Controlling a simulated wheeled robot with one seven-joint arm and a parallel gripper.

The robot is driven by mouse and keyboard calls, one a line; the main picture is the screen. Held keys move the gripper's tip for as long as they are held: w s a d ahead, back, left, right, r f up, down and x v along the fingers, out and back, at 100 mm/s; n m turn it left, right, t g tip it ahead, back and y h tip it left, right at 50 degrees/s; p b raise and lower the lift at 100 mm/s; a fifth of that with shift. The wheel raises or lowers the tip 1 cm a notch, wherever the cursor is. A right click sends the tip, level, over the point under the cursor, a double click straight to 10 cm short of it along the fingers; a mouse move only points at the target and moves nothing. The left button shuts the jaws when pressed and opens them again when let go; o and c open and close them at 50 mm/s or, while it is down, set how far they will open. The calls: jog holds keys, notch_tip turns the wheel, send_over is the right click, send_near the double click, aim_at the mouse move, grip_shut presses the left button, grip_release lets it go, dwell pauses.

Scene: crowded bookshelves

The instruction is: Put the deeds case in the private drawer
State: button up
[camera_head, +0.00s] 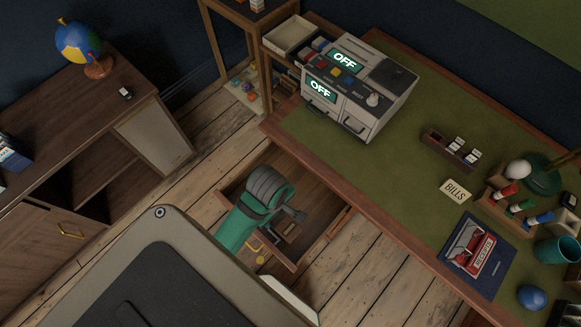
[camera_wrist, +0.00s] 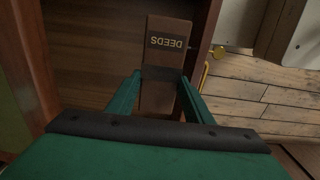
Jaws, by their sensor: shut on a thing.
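The deeds case (camera_wrist: 167,55), a narrow dark brown box lettered DEEDS, is between the green fingers of my gripper (camera_wrist: 160,80) in the wrist view. The fingers are shut on its sides. An open wooden drawer (camera_wrist: 85,65) lies beneath it, and the case appears over or within the drawer, near its front wall; the exact height is unclear. In the head view the drawer (camera_head: 322,208) is pulled out from under the desk. My gripper (camera_head: 294,218) reaches down into it, and my green wrist hides part of the drawer.
The green-topped desk (camera_head: 390,170) carries a console (camera_head: 360,85) with two OFF displays, a BILLS tag (camera_head: 455,191), a dark blue folder (camera_head: 478,255) and a teal cup (camera_head: 557,250). A cabinet (camera_head: 75,125) with a globe (camera_head: 78,42) stands left. Wooden floor shows between.

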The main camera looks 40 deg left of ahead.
jog(key=w+a+f, duration=0.1)
jog(key=w+f, duration=0.1)
jog(key=w, duration=0.1)
jog(key=w+a+f, duration=0.1)
jog(key=w+f, duration=0.2)
jog(key=w+a+f, duration=0.1)
jog(key=w+f, duration=0.2)
jog(key=w, duration=0.1)
jog(key=shift+f, duration=0.1)
jog(key=shift+w+a+f, duration=0.1)
jog(key=shift+w+f, duration=0.1)
jog(key=shift+f, duration=1.55)
jog(key=o, duration=1.1)
jog(key=shift+f, duration=0.1)
jog(key=shift+o, duration=0.2)
notch_tip(320, 180, up, 12)
